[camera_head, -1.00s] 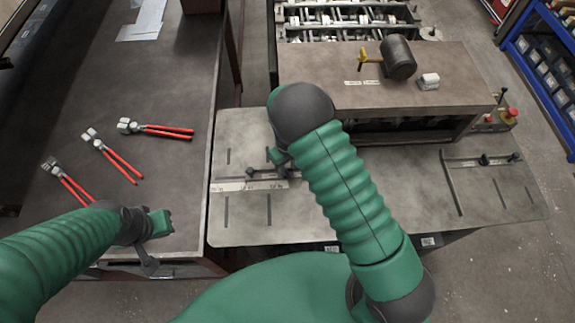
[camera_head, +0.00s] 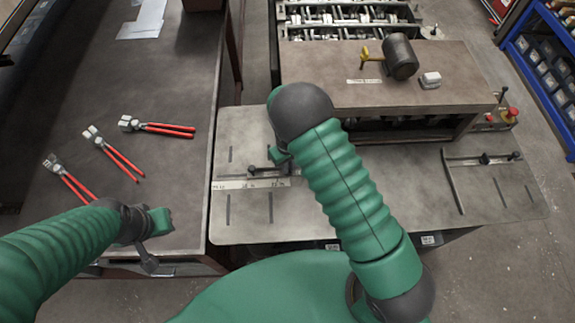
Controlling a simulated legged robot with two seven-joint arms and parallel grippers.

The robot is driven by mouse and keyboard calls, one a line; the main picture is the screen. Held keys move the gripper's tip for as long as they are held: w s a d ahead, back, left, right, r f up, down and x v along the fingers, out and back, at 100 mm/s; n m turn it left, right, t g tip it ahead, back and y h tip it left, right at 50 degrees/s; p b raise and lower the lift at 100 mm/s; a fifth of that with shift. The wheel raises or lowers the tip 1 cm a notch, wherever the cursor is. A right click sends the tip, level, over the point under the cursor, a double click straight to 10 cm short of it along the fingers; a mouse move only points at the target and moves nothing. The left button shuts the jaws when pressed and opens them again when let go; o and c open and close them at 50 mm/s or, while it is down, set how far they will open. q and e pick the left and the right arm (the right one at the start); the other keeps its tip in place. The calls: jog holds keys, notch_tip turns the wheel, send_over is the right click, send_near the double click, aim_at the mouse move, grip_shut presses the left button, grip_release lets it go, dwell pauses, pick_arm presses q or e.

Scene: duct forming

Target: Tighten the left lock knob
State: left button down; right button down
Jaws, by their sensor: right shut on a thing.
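The left fence fixture (camera_head: 264,169) sits on the left part of the grey machine table (camera_head: 240,232). Its dark end knob (camera_head: 252,170) shows at the left end of its rod. My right gripper (camera_head: 281,158) is beside the rod, shut on what appears to be the left lock knob. The forearm and wrist of my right arm hide most of the knob and the grip. My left gripper (camera_head: 163,222) is over the near edge of the dark workbench, away from the fixture; its jaw opening is not clear.
Several red-handled pliers (camera_head: 112,152) lie on the workbench (camera_head: 165,90) at left. A matching right fence fixture (camera_head: 484,159) stands on the table's right side.

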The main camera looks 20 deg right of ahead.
jog(key=shift+s+m, duration=0.1)
jog(key=shift+m, duration=0.2)
jog(key=shift+a+m+b, duration=0.1)
jog(key=shift+m+b, duration=0.2)
jog(key=shift+m, duration=2.1)
jog(key=shift+f, duration=0.1)
jog(key=c, duration=1.5)
grip_release()
jog(key=shift+r, duration=0.4)
notch_tip(320, 180, up, 16)
jog(key=b, duration=0.2)
jog(key=shift+b, duration=0.4)
